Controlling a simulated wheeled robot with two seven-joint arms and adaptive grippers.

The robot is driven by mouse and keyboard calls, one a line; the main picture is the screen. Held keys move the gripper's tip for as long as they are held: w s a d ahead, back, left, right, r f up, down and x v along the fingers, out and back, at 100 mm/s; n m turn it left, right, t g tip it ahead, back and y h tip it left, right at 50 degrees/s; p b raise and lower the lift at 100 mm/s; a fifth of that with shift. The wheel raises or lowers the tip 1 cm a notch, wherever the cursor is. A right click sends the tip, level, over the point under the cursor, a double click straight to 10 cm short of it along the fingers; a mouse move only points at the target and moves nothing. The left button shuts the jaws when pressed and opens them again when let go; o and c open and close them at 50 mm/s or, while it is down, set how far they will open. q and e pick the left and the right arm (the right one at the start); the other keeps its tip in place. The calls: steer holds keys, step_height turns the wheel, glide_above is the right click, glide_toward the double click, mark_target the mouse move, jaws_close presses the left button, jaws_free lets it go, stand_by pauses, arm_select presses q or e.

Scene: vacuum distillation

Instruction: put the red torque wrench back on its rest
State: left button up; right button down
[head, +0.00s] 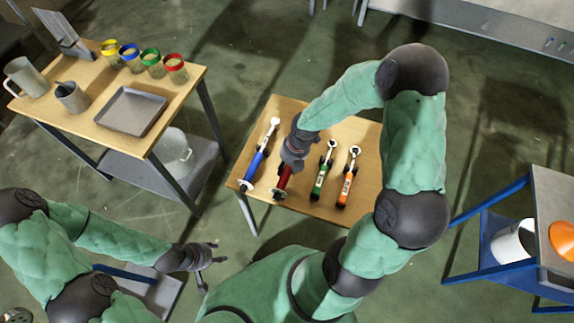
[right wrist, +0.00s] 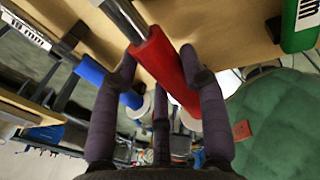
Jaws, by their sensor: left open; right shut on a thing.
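The red torque wrench (head: 282,184) is in my right gripper (head: 287,168), over the small wooden table (head: 345,127). Its red handle end shows below the gripper in the head view; its head is hidden by my arm. In the right wrist view the red handle (right wrist: 174,68) lies between the fingers of my right gripper (right wrist: 162,85), with the metal shaft running up left. I cannot tell whether the wrench touches its rest, which is hidden. My left gripper (head: 207,256) is open and empty, away from the table at its lower left.
A blue wrench (head: 256,164) lies left of the red one; green (head: 319,183) and orange (head: 346,188) wrenches lie to its right, on dark supports. A side table (head: 80,118) with jars and a tray (head: 131,111) stands left. A blue-framed cart (head: 490,235) stands right.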

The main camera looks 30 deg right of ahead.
steer(key=shift+d+b+x, duration=0.15)
steer(key=shift+b+x, duration=0.3)
steer(key=shift+x, duration=0.2)
steer(key=shift+d+b+x, duration=0.1)
steer(key=shift+b+x, duration=0.35)
steer(key=shift+x, duration=0.2)
steer(key=c, duration=0.7)
jaws_free()
steer(key=shift+s, duration=0.1)
steer(key=shift+o, duration=0.5)
steer(key=shift+s+f, duration=0.1)
steer(key=shift+s, duration=0.05)
steer(key=v, duration=1.2)
